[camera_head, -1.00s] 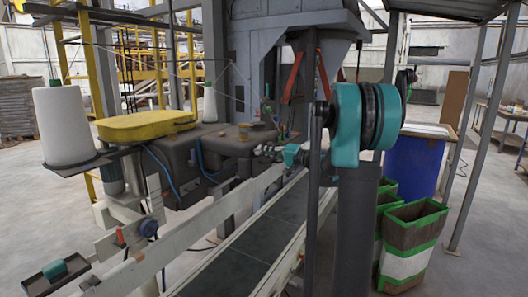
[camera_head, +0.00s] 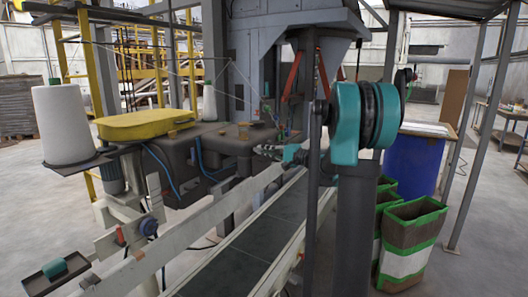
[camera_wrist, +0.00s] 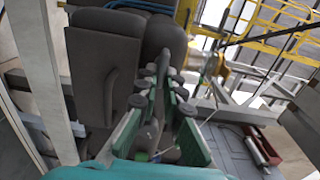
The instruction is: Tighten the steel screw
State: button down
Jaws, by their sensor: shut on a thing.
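My gripper (camera_head: 258,151) reaches left to the side of the dark grey machine head (camera_head: 224,142), just above the conveyor. In the wrist view, my gripper's fingers (camera_wrist: 163,78) point at the same dark grey housing (camera_wrist: 103,72), with their tips close to it. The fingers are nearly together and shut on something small. The steel screw cannot be made out in either view; the fingertips hide the spot between them.
A yellow cover (camera_head: 145,125) and a white thread cone (camera_head: 66,125) sit on the machine. The conveyor belt (camera_head: 262,235) runs below. A blue drum (camera_head: 414,168) and green-edged bags (camera_head: 412,245) stand at right. Blue hoses hang beside the head.

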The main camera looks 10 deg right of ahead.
jog(key=c, duration=1.7)
grip_release()
jog(key=v, duration=1.2)
